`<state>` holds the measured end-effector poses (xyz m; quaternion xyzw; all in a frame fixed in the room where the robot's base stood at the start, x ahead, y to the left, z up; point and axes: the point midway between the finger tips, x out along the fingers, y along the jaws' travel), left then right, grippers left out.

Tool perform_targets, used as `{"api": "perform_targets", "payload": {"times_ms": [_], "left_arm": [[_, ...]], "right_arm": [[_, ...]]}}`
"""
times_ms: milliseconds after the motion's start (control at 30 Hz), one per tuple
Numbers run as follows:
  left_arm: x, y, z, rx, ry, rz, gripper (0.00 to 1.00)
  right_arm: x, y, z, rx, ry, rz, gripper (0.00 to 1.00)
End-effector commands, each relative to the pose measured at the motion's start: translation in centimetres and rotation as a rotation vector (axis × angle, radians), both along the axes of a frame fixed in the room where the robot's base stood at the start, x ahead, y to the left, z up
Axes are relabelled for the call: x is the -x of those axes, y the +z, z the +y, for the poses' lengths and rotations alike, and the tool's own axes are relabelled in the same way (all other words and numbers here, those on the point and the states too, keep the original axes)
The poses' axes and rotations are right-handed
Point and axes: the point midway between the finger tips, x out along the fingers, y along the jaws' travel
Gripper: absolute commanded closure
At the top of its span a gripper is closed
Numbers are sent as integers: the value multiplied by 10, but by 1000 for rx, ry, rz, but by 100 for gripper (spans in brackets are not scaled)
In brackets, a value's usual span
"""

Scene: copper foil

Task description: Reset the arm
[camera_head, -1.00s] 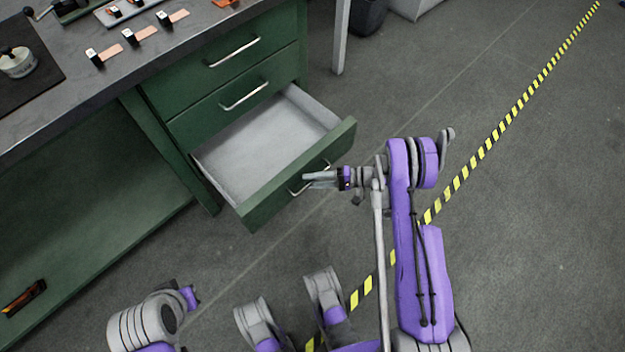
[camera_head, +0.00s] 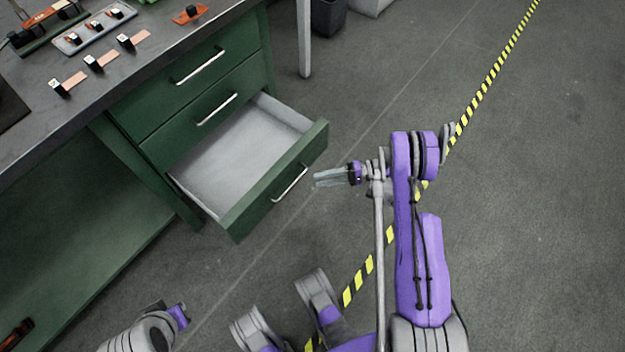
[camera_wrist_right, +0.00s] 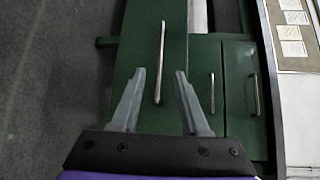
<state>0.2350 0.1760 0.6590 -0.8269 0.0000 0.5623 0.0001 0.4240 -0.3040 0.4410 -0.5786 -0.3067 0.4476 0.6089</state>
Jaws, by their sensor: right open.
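My right gripper (camera_head: 330,178) is open and empty, just right of the front of the open bottom drawer in the head view. In the right wrist view the gripper (camera_wrist_right: 159,95) has its two fingers apart, with the drawer handle (camera_wrist_right: 160,62) showing between and beyond them. The green drawer (camera_head: 278,180) is pulled out and its pale inside looks empty. Its silver handle (camera_head: 290,185) is apart from the fingertips in the head view. My left arm shows at the bottom left, but I cannot make out its gripper.
The green workbench (camera_head: 85,215) stands at left, with two shut drawers (camera_head: 195,65) above the open one. Copper strips with black blocks (camera_head: 100,62) and a tray (camera_head: 95,30) lie on its top. Open floor (camera_head: 530,200) with a yellow-black stripe (camera_head: 480,100) lies to the right.

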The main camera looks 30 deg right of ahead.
Motion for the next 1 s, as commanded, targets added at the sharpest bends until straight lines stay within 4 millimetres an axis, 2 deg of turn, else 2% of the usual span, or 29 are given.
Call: {"api": "perform_targets", "payload": {"times_ms": [667,767,1000], "left_arm": [[0,0,0,0,0,0,100],[0,0,0,0,0,0,100],[0,0,0,0,0,0,100]], "right_arm": [[-1,3,0,8,2,6,55],[-10,14,9,42,9,32,55],[-34,66,53,244,33,143,55]]}}
